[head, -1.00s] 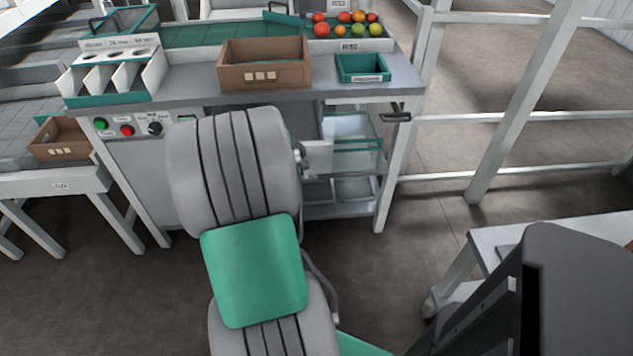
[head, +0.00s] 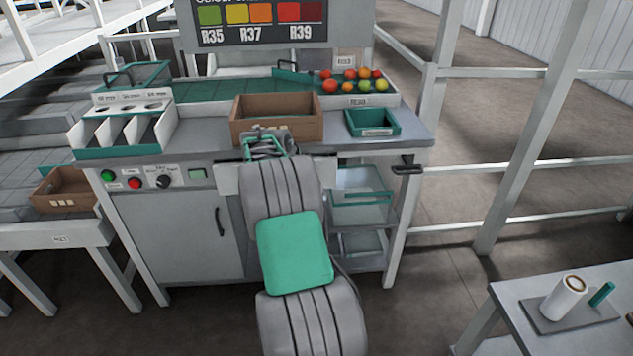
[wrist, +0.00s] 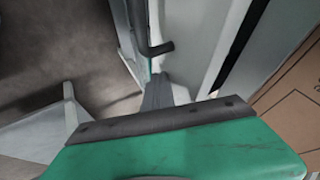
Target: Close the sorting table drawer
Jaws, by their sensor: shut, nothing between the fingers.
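The sorting table (head: 420,148) stands ahead, with its drawer under the top. The drawer's pale front (head: 226,179) shows close below the table edge on both sides of my arm; its middle is hidden. In the wrist view a dark strip runs between the pale panel (wrist: 222,50) and the table top; I cannot tell whether the drawer is fully shut. My gripper (wrist: 158,95) is shut and empty, close beside that panel. In the head view my wrist and arm hide the fingertips. A dark handle (wrist: 155,49) shows beyond the fingers.
A brown crate (head: 277,130), a small teal tray (head: 374,131) and several tomatoes are on the table top. A cabinet door (head: 175,235) is below. A side table (head: 535,325) stands at lower right. Rails close off the right side.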

